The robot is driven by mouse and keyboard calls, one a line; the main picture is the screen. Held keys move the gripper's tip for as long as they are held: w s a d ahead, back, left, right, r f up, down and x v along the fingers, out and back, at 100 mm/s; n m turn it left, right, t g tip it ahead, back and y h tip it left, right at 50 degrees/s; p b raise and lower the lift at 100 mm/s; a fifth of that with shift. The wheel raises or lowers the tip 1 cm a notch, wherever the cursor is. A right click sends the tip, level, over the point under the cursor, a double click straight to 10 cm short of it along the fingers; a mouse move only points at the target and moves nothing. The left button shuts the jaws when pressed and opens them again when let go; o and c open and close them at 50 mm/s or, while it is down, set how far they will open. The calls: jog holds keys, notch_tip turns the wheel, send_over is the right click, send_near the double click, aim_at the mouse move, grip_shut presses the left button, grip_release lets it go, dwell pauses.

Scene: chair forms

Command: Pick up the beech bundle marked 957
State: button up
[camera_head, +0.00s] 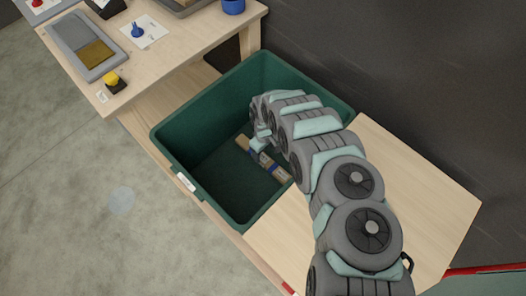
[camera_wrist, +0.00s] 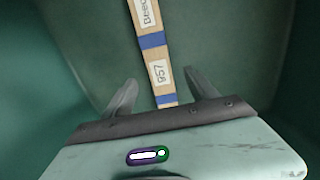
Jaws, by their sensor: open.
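The beech bundle (camera_wrist: 150,40) is a light wooden strip bundle with blue bands and white labels. One label reads "957" and another, partly cut off, begins "Beec". It also shows in the head view (camera_head: 263,160), lying on the floor of the green crate (camera_head: 178,172). My gripper (camera_wrist: 160,88) is open, with one finger on each side of the bundle's near end in the wrist view. I cannot tell how far above the bundle the fingertips are.
The crate's walls surround my gripper. The crate stands on a wooden bench (camera_head: 420,180). A table (camera_head: 185,45) at the upper left holds a grey tray (camera_head: 75,35), a yellow knob (camera_head: 111,79), a blue knob (camera_head: 137,30) and a blue cup (camera_head: 233,6).

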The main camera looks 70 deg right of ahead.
aim_at(263, 158)
notch_tip(263, 158, down, 2)
jog(key=shift+f+b, duration=0.25)
jog(key=shift+b, duration=0.1)
jog(key=f+b, duration=0.3)
jog(key=shift+w+d+f, duration=0.2)
jog(key=shift+w+f, duration=0.15)
jog(key=shift+f, duration=0.6)
jog(key=shift+r, duration=0.15)
jog(key=shift+c, duration=0.5)
grip_shut()
